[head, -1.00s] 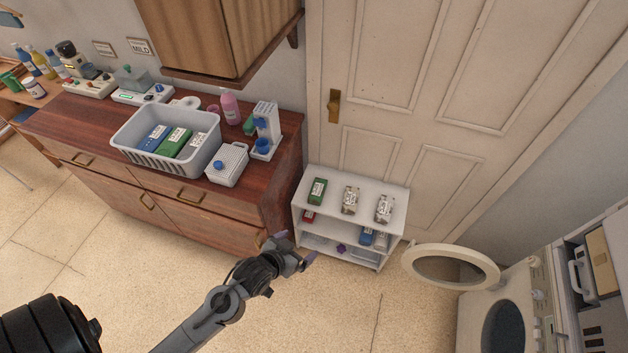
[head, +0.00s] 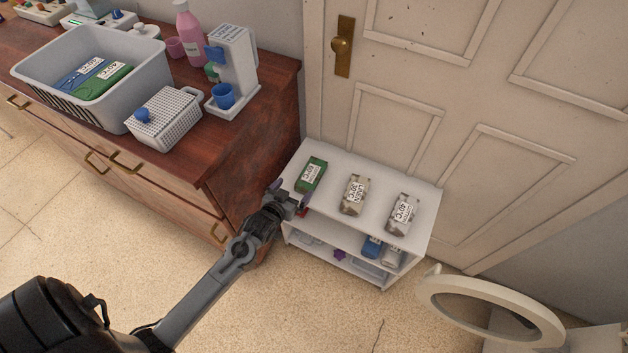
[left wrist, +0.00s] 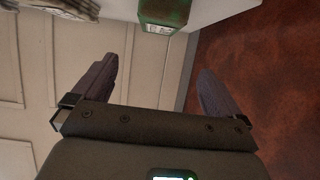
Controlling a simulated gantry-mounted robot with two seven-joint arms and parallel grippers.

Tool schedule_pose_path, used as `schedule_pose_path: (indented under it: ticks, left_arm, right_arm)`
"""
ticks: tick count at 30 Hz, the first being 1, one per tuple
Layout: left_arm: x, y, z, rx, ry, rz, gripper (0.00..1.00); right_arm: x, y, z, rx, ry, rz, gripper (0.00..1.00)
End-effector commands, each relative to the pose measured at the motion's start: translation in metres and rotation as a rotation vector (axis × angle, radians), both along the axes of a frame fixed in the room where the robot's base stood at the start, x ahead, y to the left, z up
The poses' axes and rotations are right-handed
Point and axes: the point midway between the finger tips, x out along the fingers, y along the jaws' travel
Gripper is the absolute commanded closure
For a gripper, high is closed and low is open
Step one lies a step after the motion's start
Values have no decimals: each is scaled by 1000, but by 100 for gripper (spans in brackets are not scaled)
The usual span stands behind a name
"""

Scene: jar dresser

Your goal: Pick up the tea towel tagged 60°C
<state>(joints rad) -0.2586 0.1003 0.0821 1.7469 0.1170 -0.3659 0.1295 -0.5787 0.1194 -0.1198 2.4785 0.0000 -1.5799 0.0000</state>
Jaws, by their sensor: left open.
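A green folded bundle (head: 312,174) with a white tag lies on the top of the white shelf unit, at its left end; the tag may read 60°C, but it is small. It also shows at the top edge of the left wrist view (left wrist: 165,12). My left gripper (head: 290,195) is open and empty, just in front of the shelf's left front edge, near the green bundle and apart from it. Blue (head: 85,74) and green (head: 104,82) tagged bundles lie in the grey basket (head: 140,72). My right gripper is not in view.
Two pale tagged packs, linen 30°C (head: 353,195) and 40°C (head: 402,213), lie on the shelf top (head: 375,178). The wooden dresser (head: 240,140) stands close on the left. A round washer door (head: 430,290) hangs open at lower right.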

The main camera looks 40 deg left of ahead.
Motion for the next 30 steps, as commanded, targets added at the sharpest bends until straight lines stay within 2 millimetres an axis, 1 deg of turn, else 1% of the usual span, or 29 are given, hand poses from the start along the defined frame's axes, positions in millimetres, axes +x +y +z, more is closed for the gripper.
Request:
schedule_pose_path:
  ticks: [1, 6, 11, 19, 22, 26, 30]
  left_arm:
    - [4, 1, -18, 0, -9, 2, 0]
    - [12, 1, -28, -1, -26, 2, 0]
    - [23, 2, -33, 0, -33, 2, 0]
    - [55, 9, -47, -1, -33, 1, 0]
    - [62, 11, -49, -1, -32, 1, 0]
    - [67, 12, -51, 0, -32, 1, 0]
    - [78, 14, -59, 0, -33, 1, 0]
  right_arm:
    - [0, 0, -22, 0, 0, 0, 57]
    - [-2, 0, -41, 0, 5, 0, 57]
    - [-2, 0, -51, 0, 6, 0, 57]
    - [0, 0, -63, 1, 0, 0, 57]
    - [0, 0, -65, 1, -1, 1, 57]
    - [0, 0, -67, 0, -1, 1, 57]
    - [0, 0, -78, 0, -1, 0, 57]
